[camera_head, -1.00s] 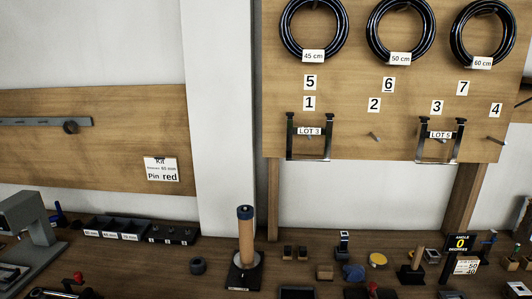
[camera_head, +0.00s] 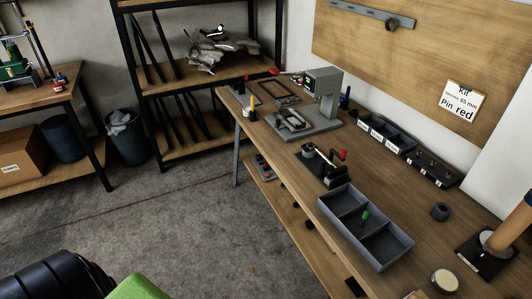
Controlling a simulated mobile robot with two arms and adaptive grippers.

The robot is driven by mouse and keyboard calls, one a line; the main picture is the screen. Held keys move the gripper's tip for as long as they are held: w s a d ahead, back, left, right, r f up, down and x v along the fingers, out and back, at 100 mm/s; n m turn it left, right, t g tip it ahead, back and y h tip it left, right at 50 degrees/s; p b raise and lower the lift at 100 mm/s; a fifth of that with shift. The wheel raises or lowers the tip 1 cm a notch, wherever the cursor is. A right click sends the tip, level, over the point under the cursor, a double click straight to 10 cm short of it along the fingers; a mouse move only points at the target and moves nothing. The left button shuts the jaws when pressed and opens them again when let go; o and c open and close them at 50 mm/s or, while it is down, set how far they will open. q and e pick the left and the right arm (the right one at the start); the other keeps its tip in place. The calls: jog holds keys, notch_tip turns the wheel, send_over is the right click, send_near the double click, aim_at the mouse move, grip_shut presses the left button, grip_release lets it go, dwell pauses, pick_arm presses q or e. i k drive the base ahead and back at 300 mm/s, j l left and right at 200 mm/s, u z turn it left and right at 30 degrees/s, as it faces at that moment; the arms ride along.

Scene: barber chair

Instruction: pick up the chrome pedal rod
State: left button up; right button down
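I cannot make out a chrome pedal rod in the head view. Several long dark bars (camera_head: 150,50) lean in the shelving unit at the back, but none looks like chrome. Neither of my grippers is in view, so I cannot see whether they hold anything.
A wooden workbench (camera_head: 400,190) runs along the right, with a grey divided tray (camera_head: 340,246), a small vise (camera_head: 322,164) and a grey press (camera_head: 322,92). Open floor (camera_head: 180,225) lies between. A green shape (camera_head: 135,288) shows bottom left.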

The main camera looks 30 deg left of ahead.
aim_at(336, 172)
jog(key=u, duration=0.6)
jog(key=z, duration=0.4)
jog(key=i+j+z, duration=0.15)
jog(key=j+z, duration=0.2)
jog(key=i+j+z, duration=0.1)
jog(key=j+z, duration=0.55)
jog(key=j, duration=0.15)
jog(key=i, duration=0.05)
